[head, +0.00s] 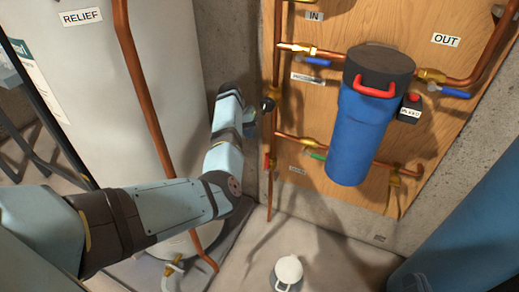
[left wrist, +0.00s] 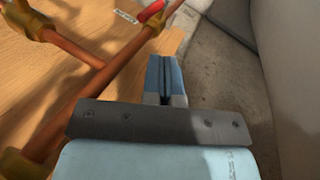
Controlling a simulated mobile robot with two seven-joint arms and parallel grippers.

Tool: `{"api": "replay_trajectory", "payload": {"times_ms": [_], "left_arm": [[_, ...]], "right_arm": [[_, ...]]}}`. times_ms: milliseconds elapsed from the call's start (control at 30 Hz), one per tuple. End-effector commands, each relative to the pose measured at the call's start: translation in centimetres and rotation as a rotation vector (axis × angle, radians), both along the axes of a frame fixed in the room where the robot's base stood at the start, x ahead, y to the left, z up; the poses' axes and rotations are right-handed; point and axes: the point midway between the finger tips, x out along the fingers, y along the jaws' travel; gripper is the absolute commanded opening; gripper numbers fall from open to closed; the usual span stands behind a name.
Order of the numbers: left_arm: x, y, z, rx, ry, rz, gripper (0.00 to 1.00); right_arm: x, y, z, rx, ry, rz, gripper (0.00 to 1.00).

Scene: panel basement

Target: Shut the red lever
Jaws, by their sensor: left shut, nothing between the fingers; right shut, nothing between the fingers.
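The red lever (head: 267,162) is small and sits low on the thin vertical copper pipe at the left edge of the wooden panel. It also shows at the top edge of the left wrist view (left wrist: 152,12), partly cut off, beyond the fingertips. My left gripper (head: 250,114) is in front of the wall, just left of that pipe and above the lever in the head view. Its fingers (left wrist: 164,72) are together and empty, beside the pipe and apart from the lever. My right gripper is in neither view.
A blue filter housing (head: 360,125) with a red top handle (head: 375,88) hangs on the panel. Blue levers (head: 318,61) and a green lever (head: 317,155) sit on nearby pipes. A pale tank (head: 160,100) stands left. A white pot (head: 288,272) is on the floor.

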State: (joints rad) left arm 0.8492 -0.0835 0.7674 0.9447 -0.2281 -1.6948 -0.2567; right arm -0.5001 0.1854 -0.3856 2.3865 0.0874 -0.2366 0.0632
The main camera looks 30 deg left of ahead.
Motion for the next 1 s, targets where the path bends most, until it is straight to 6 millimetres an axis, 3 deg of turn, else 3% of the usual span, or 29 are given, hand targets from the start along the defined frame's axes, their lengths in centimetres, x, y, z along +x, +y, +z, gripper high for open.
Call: {"api": "replay_trajectory", "payload": {"times_ms": [333,600,800,1000], "left_arm": [[0.1,-0.2,-0.7,-0.001,0.000,0.000,0.00],[0.4,-1.9,-5.2,-0.002,0.001,-0.002,0.00],[0.7,-3.0,-8.0,-0.001,0.001,0.000,0.00],[0.9,-3.6,-9.2,-0.001,0.000,0.001,0.00]], "right_arm": [[0.0,0.1,0.2,0.011,-0.017,0.005,0.00],[-0.3,0.9,2.0,0.083,-0.118,0.038,0.00],[-0.1,1.1,-0.1,0.056,-0.055,0.055,0.00],[-0.1,1.2,-1.0,0.040,-0.020,0.065,0.00]]}}
